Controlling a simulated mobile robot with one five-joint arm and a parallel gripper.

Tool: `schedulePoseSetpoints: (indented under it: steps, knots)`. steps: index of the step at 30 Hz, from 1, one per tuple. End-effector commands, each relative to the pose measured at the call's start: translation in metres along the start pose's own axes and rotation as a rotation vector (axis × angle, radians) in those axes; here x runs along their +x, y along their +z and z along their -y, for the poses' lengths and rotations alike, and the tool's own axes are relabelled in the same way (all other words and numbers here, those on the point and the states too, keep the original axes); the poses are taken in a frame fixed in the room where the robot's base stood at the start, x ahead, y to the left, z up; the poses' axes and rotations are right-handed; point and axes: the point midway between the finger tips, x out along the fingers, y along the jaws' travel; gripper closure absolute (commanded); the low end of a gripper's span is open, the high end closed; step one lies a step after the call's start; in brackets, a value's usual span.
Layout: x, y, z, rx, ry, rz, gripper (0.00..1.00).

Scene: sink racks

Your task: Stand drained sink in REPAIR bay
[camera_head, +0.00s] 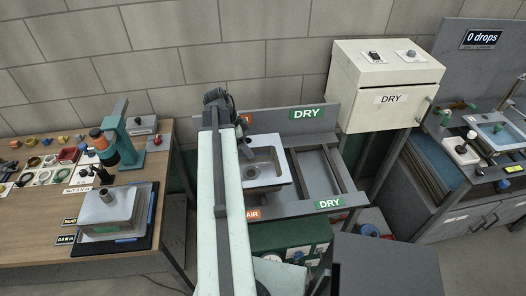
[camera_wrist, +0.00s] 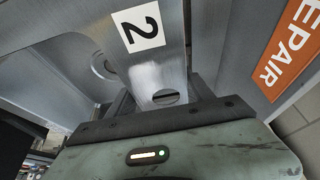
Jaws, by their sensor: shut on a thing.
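A grey metal sink (camera_head: 268,163) with a round drain hole is at the left bay of the rack, partly behind my arm. In the wrist view the sink (camera_wrist: 160,68) fills the middle, with a white "2" label on its metal. My gripper (camera_wrist: 163,105) is shut on the sink; its fingertips are mostly hidden in the head view. The orange REPAIR sign (camera_wrist: 290,48) is at the right of the wrist view, and its lower label (camera_head: 253,213) is partly covered by my arm. I cannot tell whether the sink rests on the rack (camera_head: 290,209).
The right bay, marked by green DRY signs (camera_head: 307,113), is empty. A cream DRY box (camera_head: 385,85) stands behind at right. A wooden bench (camera_head: 35,225) with tools and a metal block is at left. A display (camera_head: 481,37) at far right reads "0 drops".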

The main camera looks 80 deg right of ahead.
Motion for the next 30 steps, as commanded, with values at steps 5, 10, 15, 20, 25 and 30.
schedulePoseSetpoints:
  steps: [5, 10, 15, 20, 25, 30]
  knots:
    - [-0.007, 0.023, 0.012, -0.001, 0.001, -0.002, 1.0]
    - [-0.008, 0.026, 0.013, 0.001, 0.001, -0.002, 1.0]
    - [-0.01, 0.033, 0.016, 0.0, 0.001, -0.002, 1.0]
    - [0.005, 0.044, 0.018, 0.002, 0.002, -0.002, 1.0]
    - [0.023, 0.052, 0.018, 0.002, 0.002, -0.002, 1.0]
    - [0.021, 0.05, 0.018, 0.002, 0.002, -0.002, 1.0]
